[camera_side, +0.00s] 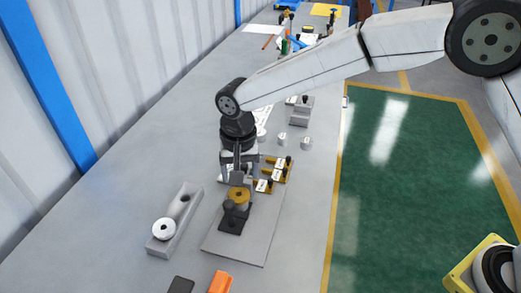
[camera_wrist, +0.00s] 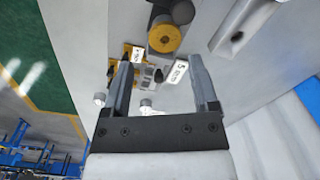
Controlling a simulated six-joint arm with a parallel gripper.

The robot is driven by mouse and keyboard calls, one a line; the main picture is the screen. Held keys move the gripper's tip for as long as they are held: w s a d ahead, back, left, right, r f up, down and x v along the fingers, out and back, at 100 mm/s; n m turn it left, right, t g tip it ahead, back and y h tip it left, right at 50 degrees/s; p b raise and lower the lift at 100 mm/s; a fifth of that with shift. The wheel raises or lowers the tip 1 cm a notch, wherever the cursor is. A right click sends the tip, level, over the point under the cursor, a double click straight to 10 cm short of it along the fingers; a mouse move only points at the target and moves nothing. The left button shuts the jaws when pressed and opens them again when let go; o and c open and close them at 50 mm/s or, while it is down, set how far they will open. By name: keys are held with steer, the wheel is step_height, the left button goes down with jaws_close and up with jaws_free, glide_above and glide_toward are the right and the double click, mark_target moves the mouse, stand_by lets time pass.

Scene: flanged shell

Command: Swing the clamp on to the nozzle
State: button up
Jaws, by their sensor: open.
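My gripper (camera_side: 237,178) points down over the work plate, with its fingers just behind and above a brass-yellow round part (camera_side: 238,195). That part sits by a dark fixture (camera_side: 233,220) on the plate; I cannot tell for certain which piece is the nozzle and which the clamp. In the wrist view my gripper (camera_wrist: 162,58) is open, its two fingers wide apart with nothing held between them. The yellow round part (camera_wrist: 165,38) shows just beyond the fingertips, with dark round pieces of the fixture (camera_wrist: 182,12) beside it.
The grey plate (camera_side: 245,247) carries several yellow pieces with white labels (camera_side: 265,186) at its back right. A grey block (camera_side: 185,205) with a white disc (camera_side: 164,228) stands to the left. An orange piece (camera_side: 221,283) lies in front. Small grey cylinders (camera_side: 306,142) stand behind.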

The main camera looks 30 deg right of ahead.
mark_target(229, 203)
steer(key=a, duration=0.3)
steer(key=shift+s+a+f, duration=0.1)
steer(key=shift+a+f, duration=0.1)
steer(key=shift+f, duration=0.1)
steer(key=shift+f, duration=3.85)
steer(key=shift+c, duration=0.2)
jaws_close()
